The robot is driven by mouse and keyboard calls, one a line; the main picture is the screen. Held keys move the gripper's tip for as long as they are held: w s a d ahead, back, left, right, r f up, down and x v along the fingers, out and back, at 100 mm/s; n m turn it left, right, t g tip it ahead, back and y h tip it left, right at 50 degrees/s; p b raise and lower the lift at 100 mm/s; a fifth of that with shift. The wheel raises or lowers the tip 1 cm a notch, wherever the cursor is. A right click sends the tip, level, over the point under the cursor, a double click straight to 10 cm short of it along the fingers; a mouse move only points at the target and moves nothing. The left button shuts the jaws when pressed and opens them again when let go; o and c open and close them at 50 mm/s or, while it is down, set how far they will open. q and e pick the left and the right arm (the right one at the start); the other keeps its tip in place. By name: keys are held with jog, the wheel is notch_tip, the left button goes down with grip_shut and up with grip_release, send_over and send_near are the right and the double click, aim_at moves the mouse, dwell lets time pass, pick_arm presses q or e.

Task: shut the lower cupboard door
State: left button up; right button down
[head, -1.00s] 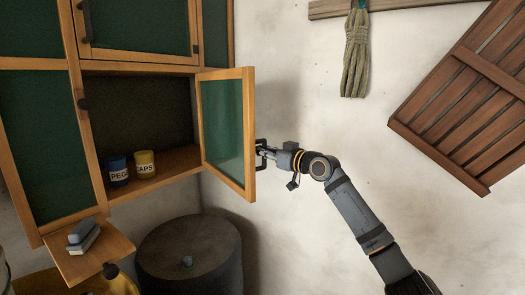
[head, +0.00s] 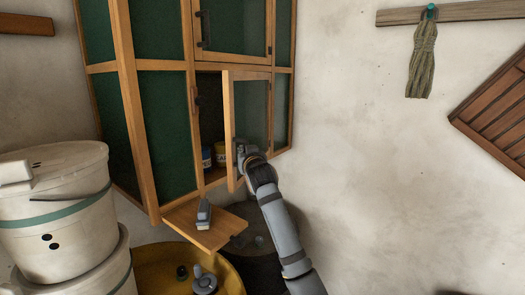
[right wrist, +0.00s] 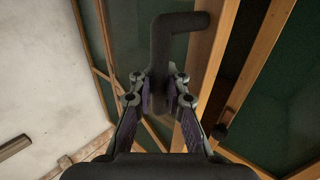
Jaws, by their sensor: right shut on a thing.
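The lower cupboard door (head: 249,112) has a wooden frame and a dark green panel. It is hinged on its right side and stands partly open, with a gap on its left into the lower compartment (head: 209,112). My right gripper (head: 242,150) is at the door's outer face, low down. In the right wrist view, my right gripper (right wrist: 160,92) is shut on the dark door handle (right wrist: 166,42), which bends to the right at its top. My left gripper is not in view.
A blue tin (head: 207,157) and a yellow tin (head: 220,153) stand inside the compartment. A small wooden shelf (head: 190,225) with a grey block (head: 204,213) juts out below. White buckets (head: 60,230) are stacked at the left.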

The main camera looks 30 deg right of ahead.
jog(key=w+a+h+b, duration=0.1)
jog(key=w+a, duration=0.6)
jog(key=w, duration=0.3)
jog(key=shift+a+f+m+b, duration=0.15)
jog(key=shift+a+m+b, duration=0.15)
jog(key=shift+a, duration=0.05)
jog(key=shift+w, duration=0.1)
jog(key=c, duration=1.8)
grip_release()
jog(key=o, duration=0.4)
jog(key=shift+w+a, duration=0.1)
jog(key=shift+a, duration=0.1)
jog(key=shift+o, duration=0.2)
jog(key=shift+d+r, duration=0.15)
jog(key=shift+r, duration=0.05)
